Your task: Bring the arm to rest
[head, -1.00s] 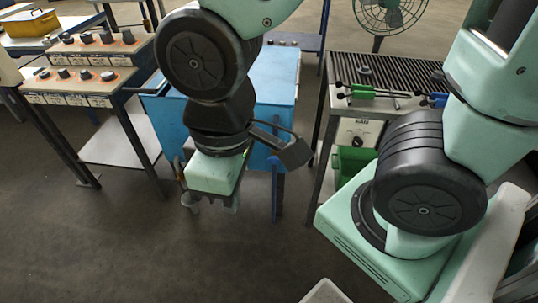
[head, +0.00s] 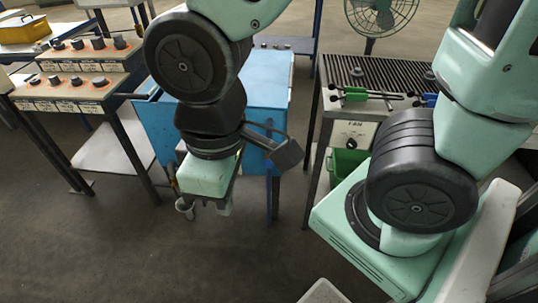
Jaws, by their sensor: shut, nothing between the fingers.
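My gripper (head: 205,205) hangs down from my arm in the middle left of the head view, over open floor in front of the blue cabinet. Its green body and short fingers show at the lower end, and the fingers are shut with nothing seen in them. The arm is bent, with its black joints above the gripper.
A blue cabinet (head: 272,85) stands behind my gripper. A rack with several dark knobs (head: 78,67) is at the left. A table with a ribbed top (head: 395,70), green-handled tongs (head: 357,94) and a green bin (head: 345,162) is at the right. The floor (head: 130,250) in front is clear.

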